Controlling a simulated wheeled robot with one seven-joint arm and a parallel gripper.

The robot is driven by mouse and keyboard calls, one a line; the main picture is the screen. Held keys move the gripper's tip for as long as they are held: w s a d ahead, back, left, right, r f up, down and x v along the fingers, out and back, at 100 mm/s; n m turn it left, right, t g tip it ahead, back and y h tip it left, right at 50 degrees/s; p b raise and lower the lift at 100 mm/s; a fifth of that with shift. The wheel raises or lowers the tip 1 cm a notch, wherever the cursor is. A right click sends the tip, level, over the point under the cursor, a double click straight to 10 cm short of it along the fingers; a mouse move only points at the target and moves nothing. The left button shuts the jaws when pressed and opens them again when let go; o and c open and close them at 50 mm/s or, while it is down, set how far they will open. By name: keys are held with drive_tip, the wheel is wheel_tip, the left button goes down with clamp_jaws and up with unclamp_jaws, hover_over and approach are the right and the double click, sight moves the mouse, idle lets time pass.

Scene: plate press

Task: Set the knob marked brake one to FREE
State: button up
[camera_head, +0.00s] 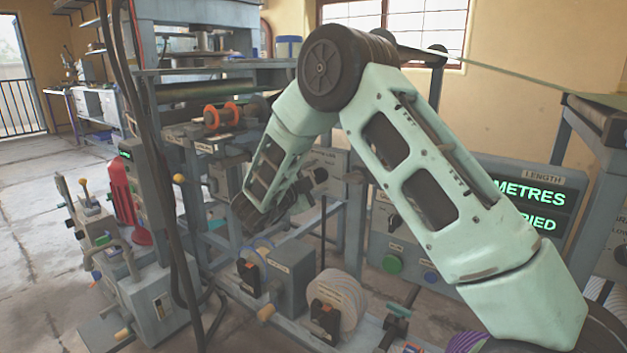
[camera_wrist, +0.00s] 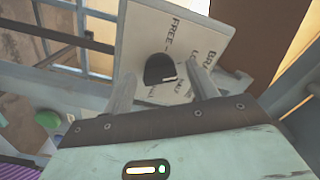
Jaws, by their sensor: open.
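The dark round knob (camera_wrist: 159,68) sits on a light grey plate (camera_wrist: 196,45) in the wrist view. The plate carries the printed word FREE and a label starting "BR", partly cut off; other print is too small to read surely. A small pale mark shows at the knob's lower right, but I cannot tell its exact setting. My gripper (camera_wrist: 164,75) is open, with one finger to the left and one to the right of the knob. I cannot tell whether either finger touches it. In the head view my arm hides much of this area.
A green button (camera_head: 391,263) and a blue button (camera_head: 431,277) are on a panel below my arm. A lit length display (camera_head: 530,205) stands at the right. Two spools with black clamps are low in front. Dark cables hang at the left.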

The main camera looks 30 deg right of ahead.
drive_tip(key=c, duration=1)
drive_tip(key=shift+r+n+p, duration=0.1)
drive_tip(key=shift+n+p, duration=0.2)
drive_tip(key=shift+p, duration=0.15)
drive_tip(key=n+p, duration=0.2)
drive_tip(key=p, duration=0.1)
drive_tip(key=shift+r+n, duration=0.15)
drive_tip(key=shift+n, duration=0.15)
drive_tip(key=n+p, duration=0.2)
drive_tip(key=p, duration=0.1)
drive_tip(key=shift+n, duration=0.3)
drive_tip(key=n+p, duration=0.4)
drive_tip(key=shift+f+n+p, duration=0.25)
drive_tip(key=shift+n+p, duration=0.65)
drive_tip(key=shift+n, duration=0.1)
drive_tip(key=shift+f, duration=0.1)
